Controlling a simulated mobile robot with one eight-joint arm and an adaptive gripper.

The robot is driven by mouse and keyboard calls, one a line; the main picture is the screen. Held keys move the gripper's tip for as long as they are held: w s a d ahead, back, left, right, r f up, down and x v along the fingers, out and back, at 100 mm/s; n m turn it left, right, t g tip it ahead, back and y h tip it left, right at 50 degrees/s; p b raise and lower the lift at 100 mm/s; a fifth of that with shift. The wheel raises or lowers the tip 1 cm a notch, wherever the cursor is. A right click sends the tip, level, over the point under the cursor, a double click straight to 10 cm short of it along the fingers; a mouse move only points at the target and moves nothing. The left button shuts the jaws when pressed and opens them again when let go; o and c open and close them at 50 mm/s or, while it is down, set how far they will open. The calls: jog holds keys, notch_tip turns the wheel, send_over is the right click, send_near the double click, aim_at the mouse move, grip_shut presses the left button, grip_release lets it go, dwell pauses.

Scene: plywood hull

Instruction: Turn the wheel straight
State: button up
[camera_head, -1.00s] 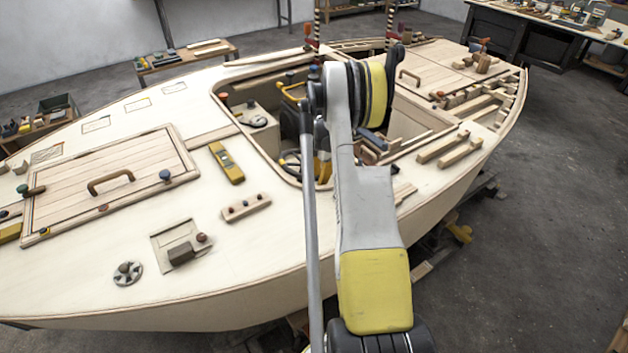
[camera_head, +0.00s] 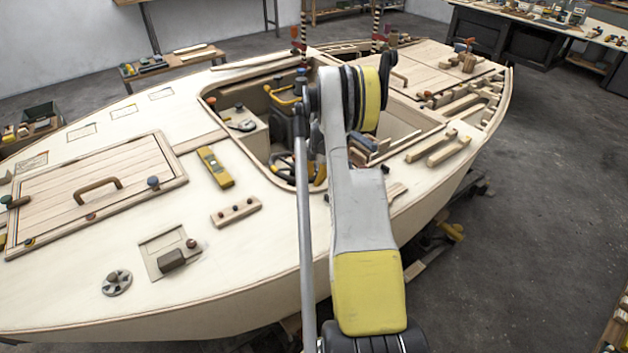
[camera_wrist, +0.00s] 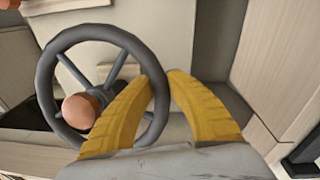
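The wheel (camera_wrist: 45,92) is a dark grey ring with thin spokes, in the wrist view's left half. A reddish-brown round knob (camera_wrist: 79,111) shows at its lower left. My gripper (camera_wrist: 160,78) has its yellow fingers on either side of the rim's right part, one inside the ring and one outside. The fingertips come together to about the rim's width, and the gripper looks shut on it. The rim's lower right is partly hidden by the inner finger.
The cockpit coaming (camera_head: 247,163) surrounds the opening my arm reaches into. A wooden panel (camera_wrist: 272,60) stands right of the gripper. A yellow level (camera_head: 215,167), a pegged wooden strip (camera_head: 236,212) and a wooden hatch (camera_head: 60,195) are on the deck. Open floor (camera_head: 560,200) lies right of the hull.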

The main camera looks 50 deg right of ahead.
jog(key=o, duration=0.5)
jog(key=shift+w, duration=0.1)
jog(key=shift+r, duration=0.1)
jog(key=r, duration=0.8)
jog(key=s+r, duration=0.1)
jog(key=r, duration=0.2)
jog(key=shift+s+d+r, duration=0.1)
jog(key=shift+d+r, duration=0.2)
jog(key=shift+r, duration=0.1)
